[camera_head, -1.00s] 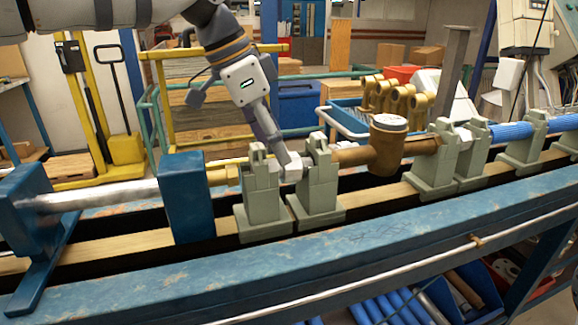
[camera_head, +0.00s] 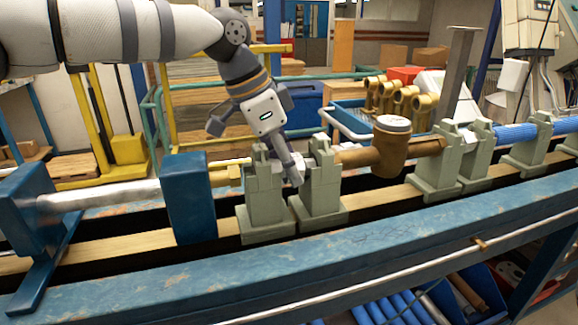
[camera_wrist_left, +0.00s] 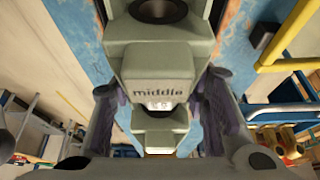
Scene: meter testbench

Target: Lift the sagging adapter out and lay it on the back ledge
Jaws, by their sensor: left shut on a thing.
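My left gripper (camera_head: 290,173) reaches down from above into the gap between two grey-green stands, the left stand (camera_head: 264,195) and the right stand (camera_head: 321,190). Its fingers are shut on the adapter, a small pale metallic piece that is mostly hidden in the head view. In the left wrist view the adapter shows as a shiny bit (camera_wrist_left: 160,105) just beyond the stand block marked "middle" (camera_wrist_left: 158,86). The fingers (camera_wrist_left: 160,112) lie either side of it there. Whether the adapter is clear of its seat cannot be told. My right gripper is not in view.
A brass meter (camera_head: 390,148) sits in line right of the stands. A blue block (camera_head: 188,200) and a silver cylinder (camera_head: 100,196) lie left. The blue front rail (camera_head: 300,262) runs along the bench. Several brass meters (camera_head: 400,98) stand behind in a blue crate (camera_head: 350,124).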

